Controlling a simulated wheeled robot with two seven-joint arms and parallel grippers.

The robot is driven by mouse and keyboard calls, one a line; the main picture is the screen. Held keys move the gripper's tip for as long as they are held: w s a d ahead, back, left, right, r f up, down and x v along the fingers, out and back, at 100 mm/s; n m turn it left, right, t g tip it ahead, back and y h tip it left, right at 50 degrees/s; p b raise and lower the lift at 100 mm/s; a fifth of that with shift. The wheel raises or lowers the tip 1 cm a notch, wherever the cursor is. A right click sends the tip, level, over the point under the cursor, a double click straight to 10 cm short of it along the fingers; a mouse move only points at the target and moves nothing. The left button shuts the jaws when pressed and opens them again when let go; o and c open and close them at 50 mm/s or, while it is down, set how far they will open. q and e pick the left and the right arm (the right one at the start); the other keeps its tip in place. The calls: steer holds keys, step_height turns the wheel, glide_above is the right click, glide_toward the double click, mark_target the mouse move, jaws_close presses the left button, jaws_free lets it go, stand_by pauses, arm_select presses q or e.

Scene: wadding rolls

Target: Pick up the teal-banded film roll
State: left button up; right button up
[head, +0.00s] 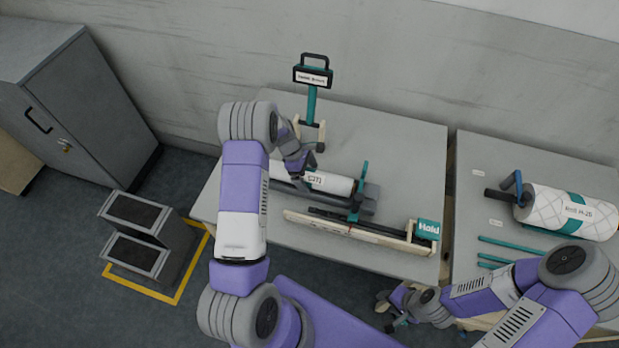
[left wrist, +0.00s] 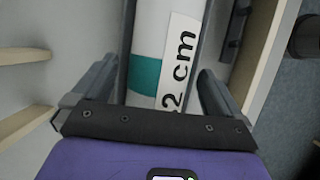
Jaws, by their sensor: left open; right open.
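A white film roll (head: 335,183) with a printed label lies in a dark grey cradle (head: 368,205) on the middle table. In the left wrist view the roll (left wrist: 153,35) shows a teal band (left wrist: 143,75) and a label ending in "2 cm" (left wrist: 180,60). My left gripper (head: 298,172) is over the roll's left part, which it partly hides. In the left wrist view its open fingers (left wrist: 155,92) stand on either side of the roll, by the teal band. I cannot tell whether they touch it. My right gripper (head: 393,310) is open and empty, in front of the table.
A teal-posted stand with a sign (head: 313,77) is behind the roll. A long cream bar fixture (head: 345,228) lies in front of it. A large quilted roll with a teal band (head: 545,207) and teal rods (head: 510,243) lie on the right table. A grey cabinet (head: 85,105) and step (head: 150,240) stand left.

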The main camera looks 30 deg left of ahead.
arm_select(q)
steer(key=shift+w+r, duration=0.1)
steer(key=c, duration=1.8)
